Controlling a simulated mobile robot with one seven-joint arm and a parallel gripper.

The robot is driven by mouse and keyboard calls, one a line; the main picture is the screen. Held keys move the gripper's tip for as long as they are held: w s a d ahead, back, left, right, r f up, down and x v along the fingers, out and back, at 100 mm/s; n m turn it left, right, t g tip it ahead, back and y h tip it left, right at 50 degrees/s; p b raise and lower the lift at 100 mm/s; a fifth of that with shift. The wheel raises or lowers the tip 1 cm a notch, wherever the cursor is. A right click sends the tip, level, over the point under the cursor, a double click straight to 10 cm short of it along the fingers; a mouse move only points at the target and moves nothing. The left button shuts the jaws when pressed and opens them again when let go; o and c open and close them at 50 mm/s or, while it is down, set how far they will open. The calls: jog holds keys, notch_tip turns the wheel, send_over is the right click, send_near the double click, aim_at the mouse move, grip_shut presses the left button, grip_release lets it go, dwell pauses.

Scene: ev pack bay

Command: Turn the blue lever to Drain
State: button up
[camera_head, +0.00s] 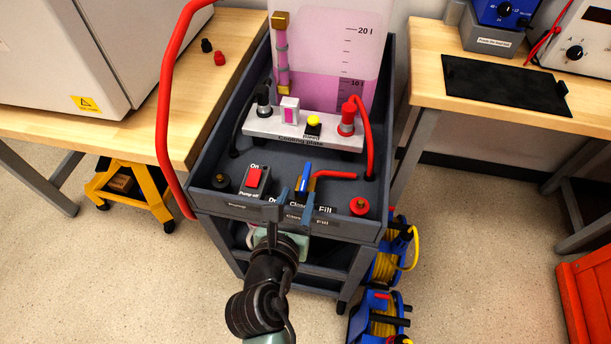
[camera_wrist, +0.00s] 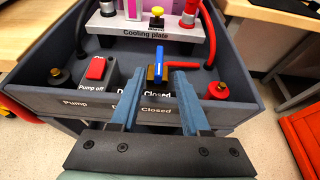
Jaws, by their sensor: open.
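The blue lever (camera_head: 306,172) sits on a brass valve at the front of the grey cart. It stands upright in line with the Closed label; it also shows in the wrist view (camera_wrist: 158,60). The Drain label, to the left, is partly hidden by my finger, and the Fill label (camera_head: 325,210) is to the right. My gripper (camera_head: 294,196) is open, its two blue-grey fingers pointing at the valve. In the wrist view the lever lies between and just beyond the fingertips (camera_wrist: 154,82). I cannot tell whether they touch it.
A red pump switch (camera_head: 254,178) is left of the valve. A red hose (camera_head: 340,175) runs right from it, near a red cap (camera_head: 359,206). The cooling plate (camera_head: 305,128) and pink tank (camera_head: 330,60) stand behind. A thick red hose (camera_head: 164,110) arches at left.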

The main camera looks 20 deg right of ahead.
aim_at(305, 177)
jog(key=b+x, duration=0.1)
jog(key=x, duration=0.7)
jog(key=shift+w+d+b, duration=0.2)
jog(key=shift+w+b, duration=0.1)
jog(key=shift+b, duration=0.05)
grip_shut()
